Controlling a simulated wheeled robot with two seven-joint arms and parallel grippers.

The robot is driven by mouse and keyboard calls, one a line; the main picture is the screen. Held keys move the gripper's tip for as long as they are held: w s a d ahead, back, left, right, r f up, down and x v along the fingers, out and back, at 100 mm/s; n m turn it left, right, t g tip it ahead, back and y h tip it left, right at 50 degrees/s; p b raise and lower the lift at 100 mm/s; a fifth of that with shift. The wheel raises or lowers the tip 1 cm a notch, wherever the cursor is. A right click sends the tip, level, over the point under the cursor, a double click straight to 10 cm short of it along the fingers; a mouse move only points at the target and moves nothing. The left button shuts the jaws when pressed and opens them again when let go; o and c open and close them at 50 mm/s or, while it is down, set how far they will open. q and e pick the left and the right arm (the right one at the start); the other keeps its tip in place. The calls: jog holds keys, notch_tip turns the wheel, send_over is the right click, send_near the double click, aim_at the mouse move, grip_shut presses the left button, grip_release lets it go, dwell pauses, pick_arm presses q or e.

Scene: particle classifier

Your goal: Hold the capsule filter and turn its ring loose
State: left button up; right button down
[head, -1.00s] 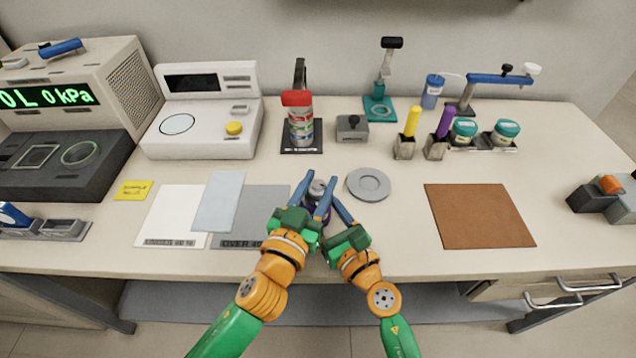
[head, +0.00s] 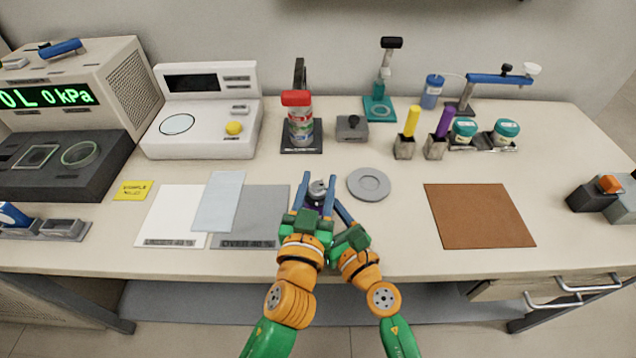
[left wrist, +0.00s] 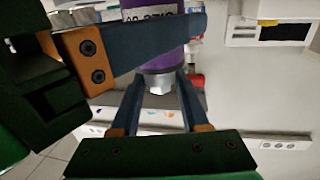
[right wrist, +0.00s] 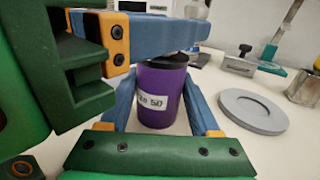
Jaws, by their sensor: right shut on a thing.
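The capsule filter has a purple body (right wrist: 160,97) with a white label and stands upright on the table. Its silver ring (head: 317,187) is on top; the left wrist view shows the ring (left wrist: 159,82) as faceted metal. My right gripper (right wrist: 158,90) is shut on the purple body low down, one finger on each side. My left gripper (head: 316,190) is above it, fingers open on both sides of the ring, close to its flanks. In the head view, my left gripper hides most of the purple body.
A grey round dish (head: 369,184) lies just right of the filter. A grey mat (head: 262,215), a white mat (head: 168,212) and a pale blue sheet (head: 218,200) lie left. A brown mat (head: 480,216) lies right. A red-capped canister (head: 299,120) stands behind.

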pick_arm(q)
jog(key=shift+o, duration=0.4)
jog(key=shift+s, duration=0.1)
jog(key=s+a, duration=0.1)
jog(key=s, duration=0.6)
jog(key=shift+s+a, duration=0.15)
